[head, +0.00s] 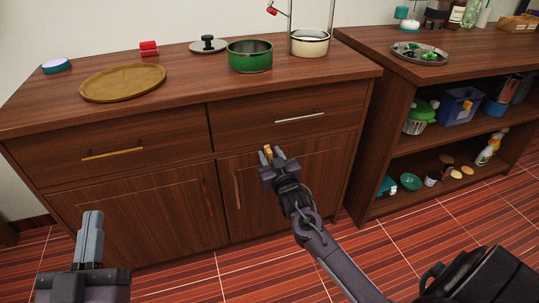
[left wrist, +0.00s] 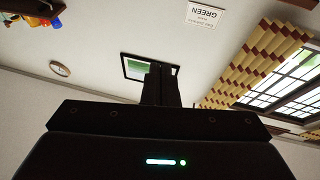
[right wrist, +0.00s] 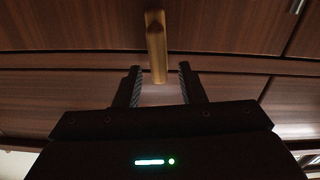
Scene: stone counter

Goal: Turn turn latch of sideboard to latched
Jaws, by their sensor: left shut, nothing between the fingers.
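The sideboard (head: 60,125) is dark brown wood with two drawers above two doors. Its brass turn latch (right wrist: 156,48) is at the top middle of the right wrist view, its bar pointing down the picture towards my gripper. In the head view a small part of the latch (head: 267,149) shows between my right fingertips. My right gripper (head: 269,157) is open; in the right wrist view its fingers (right wrist: 159,78) stand either side of the bar's lower end. I cannot tell whether they touch it. My left gripper (head: 91,222) is shut and empty, at lower left away from the sideboard.
A brass handle (head: 112,153) and a silver handle (head: 299,116) stick out from the drawers. An open shelf (head: 400,155) stands at right.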

